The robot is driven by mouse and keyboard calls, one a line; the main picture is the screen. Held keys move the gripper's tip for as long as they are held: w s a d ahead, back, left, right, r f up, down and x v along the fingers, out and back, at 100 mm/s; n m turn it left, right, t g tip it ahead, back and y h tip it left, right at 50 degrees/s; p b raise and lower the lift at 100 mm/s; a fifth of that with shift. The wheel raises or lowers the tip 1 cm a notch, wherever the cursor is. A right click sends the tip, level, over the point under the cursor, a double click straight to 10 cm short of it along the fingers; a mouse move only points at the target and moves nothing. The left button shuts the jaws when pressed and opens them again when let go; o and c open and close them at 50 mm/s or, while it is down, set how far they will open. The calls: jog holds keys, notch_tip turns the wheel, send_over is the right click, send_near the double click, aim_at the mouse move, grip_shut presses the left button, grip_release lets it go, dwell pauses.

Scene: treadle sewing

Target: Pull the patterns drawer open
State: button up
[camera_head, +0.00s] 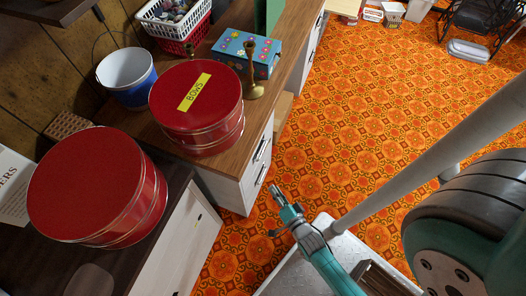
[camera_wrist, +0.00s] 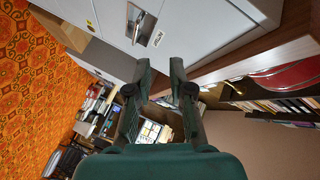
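White drawer fronts (camera_head: 236,187) with dark handles (camera_head: 262,150) sit under the brown wooden counter in the head view. In the wrist view, a white front (camera_wrist: 190,35) with a metal handle (camera_wrist: 141,27) fills the top. I cannot read any label, so I cannot tell which drawer is the patterns one. The drawers there look shut. My gripper (camera_wrist: 161,64) is open and empty, its two fingers apart. The handle is beyond the fingertips, not between them. In the head view my gripper (camera_head: 285,199) is over the floor, right of the drawers.
A larger red tin (camera_head: 95,185) stands on a dark top nearby. The orange patterned floor (camera_head: 370,110) is open to the right.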

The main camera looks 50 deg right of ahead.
jog(key=w+d+f+m, duration=0.2)
jog(key=w+d, duration=0.2)
jog(key=w, duration=0.2)
jog(key=w+d+f+m+h, duration=0.1)
jog(key=w+d+f, duration=0.1)
jog(key=w+d, duration=0.2)
jog(key=w+d+f+m, duration=0.2)
jog(key=w+d+f, duration=0.1)
jog(key=w, duration=0.4)
jog(key=shift+w+d+f+m+h, duration=0.1)
jog(key=shift+w+d+m+h, duration=0.2)
jog(key=shift+d+h, duration=0.15)
grip_shut()
